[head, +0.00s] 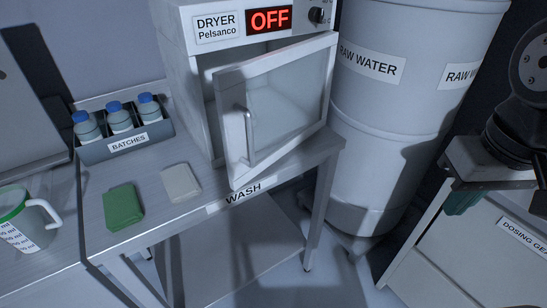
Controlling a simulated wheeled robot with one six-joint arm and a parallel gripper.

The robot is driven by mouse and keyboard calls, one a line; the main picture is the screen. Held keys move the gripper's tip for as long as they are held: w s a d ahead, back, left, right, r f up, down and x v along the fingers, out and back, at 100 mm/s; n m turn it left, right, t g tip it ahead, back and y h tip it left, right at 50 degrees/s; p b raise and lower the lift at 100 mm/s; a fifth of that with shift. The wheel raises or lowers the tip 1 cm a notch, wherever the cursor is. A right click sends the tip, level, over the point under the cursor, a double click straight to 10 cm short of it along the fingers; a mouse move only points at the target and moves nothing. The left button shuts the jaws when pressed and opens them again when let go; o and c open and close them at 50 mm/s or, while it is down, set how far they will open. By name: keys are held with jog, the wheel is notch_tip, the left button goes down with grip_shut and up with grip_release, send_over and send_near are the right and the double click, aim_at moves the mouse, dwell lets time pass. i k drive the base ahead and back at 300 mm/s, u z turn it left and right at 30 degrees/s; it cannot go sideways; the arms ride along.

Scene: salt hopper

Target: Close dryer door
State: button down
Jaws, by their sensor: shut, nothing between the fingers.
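The white dryer (186,75) stands on the steel table under a red OFF display. Its door (232,165) has a white frame, a clear window and a vertical bar handle (250,137) near its left edge. The door stands ajar, its handle side swung out over the table's front, with a dark gap at the left. Its right edge meets the dryer body. My gripper (463,200) is at the right, with dark green fingers below a grey body. It is shut and empty, well apart from the door, with the raw water drum behind and between.
A green block (123,206) and a pale block (181,182) lie left of the door on the table. A batches rack (128,144) holds blue-capped bottles. A jug (30,220) stands far left. The raw water drum (395,110) and the dosing gear cabinet (480,255) flank the right.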

aim_at(236, 122)
jog(key=u, duration=0.05)
jog(key=k, duration=0.75)
jog(key=u, duration=1.5)
jog(key=i, duration=0.5)
